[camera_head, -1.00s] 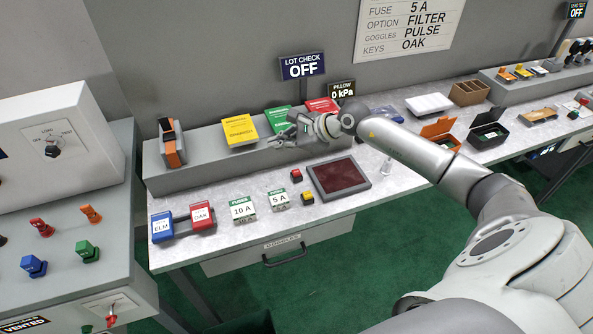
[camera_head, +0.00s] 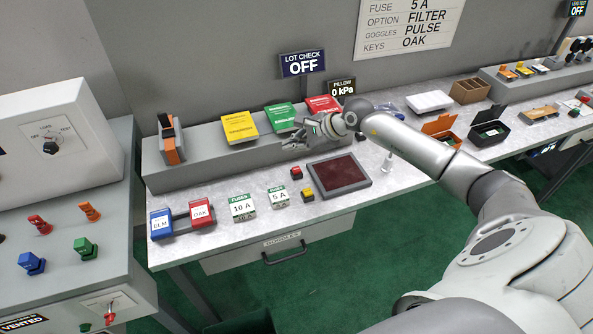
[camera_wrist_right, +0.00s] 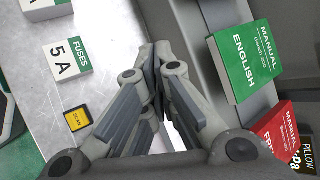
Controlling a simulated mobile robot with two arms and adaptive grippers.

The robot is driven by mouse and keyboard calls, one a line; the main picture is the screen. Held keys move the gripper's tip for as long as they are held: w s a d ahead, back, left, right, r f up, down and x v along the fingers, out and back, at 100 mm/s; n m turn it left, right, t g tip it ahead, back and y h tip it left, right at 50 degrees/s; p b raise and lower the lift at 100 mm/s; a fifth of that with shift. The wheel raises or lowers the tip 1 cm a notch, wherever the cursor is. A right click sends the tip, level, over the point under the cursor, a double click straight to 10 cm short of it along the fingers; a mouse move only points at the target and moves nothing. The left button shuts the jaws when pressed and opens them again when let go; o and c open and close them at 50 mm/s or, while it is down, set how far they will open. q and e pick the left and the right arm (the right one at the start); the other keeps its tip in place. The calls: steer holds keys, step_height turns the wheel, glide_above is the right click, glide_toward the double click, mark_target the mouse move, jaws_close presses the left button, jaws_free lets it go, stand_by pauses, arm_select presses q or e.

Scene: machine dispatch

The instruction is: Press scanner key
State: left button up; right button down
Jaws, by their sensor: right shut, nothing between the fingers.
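The yellow scanner key (camera_head: 307,195), a small square button, is on the grey bench beside the dark red scanner pad (camera_head: 340,174). In the right wrist view the key (camera_wrist_right: 77,118) reads SCAN and lies left of the fingers. My right gripper (camera_head: 290,143) is shut and empty. It hangs above the bench behind the pad, near the raised shelf's front, apart from the key. Its fingertips (camera_wrist_right: 155,52) meet in the wrist view. My left gripper is not in view.
A red button (camera_head: 296,172) sits behind the yellow key. The 5 A fuse box (camera_head: 279,197) and 10 A fuse box (camera_head: 242,207) stand to the left. A green manual (camera_head: 279,117) leans on the shelf behind my gripper. The lot check sign (camera_head: 303,65) reads OFF.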

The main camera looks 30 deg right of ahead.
steer(key=b, duration=0.2)
glide_above(295, 171)
step_height(295, 171, down, 5)
steer(key=shift+r, duration=0.2)
steer(key=shift+f+b, duration=0.65)
steer(key=shift+b, duration=0.15)
stand_by(0.4)
steer(key=shift+f+b, duration=0.4)
steer(key=shift+b, duration=0.15)
steer(key=shift+f+b, duration=0.55)
steer(key=shift+b, duration=0.1)
stand_by(0.6)
steer(key=shift+r+p, duration=0.4)
steer(key=shift+r, duration=0.55)
steer(key=shift+r, duration=0.1)
